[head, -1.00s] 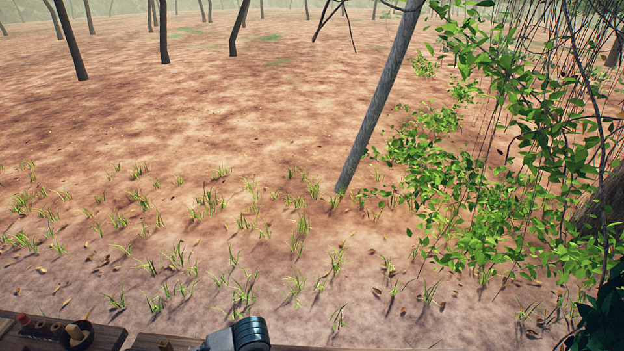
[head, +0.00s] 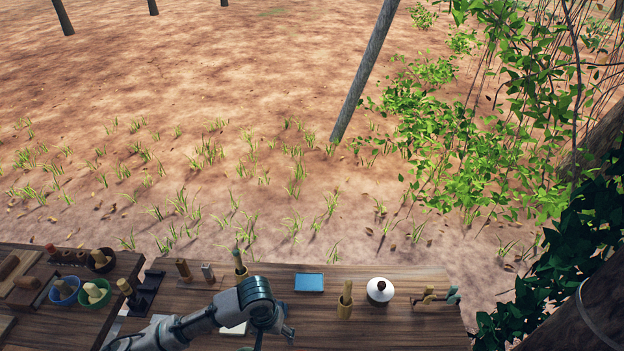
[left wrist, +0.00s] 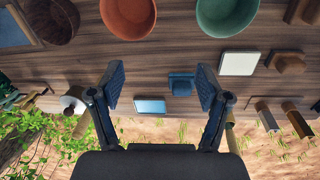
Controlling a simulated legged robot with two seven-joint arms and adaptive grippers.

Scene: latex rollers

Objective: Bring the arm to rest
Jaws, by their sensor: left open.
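My left arm reaches in from the lower left over the wooden table (head: 390,325) in the head view. Its gripper is at the bottom edge there and partly cut off. In the left wrist view my left gripper (left wrist: 160,84) is open, with its two dark finger pads wide apart. My right gripper is in neither view.
The wrist view also shows an orange bowl (left wrist: 128,18) and a pale block (left wrist: 238,63). A trunk (head: 590,305) and leaves border the right.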

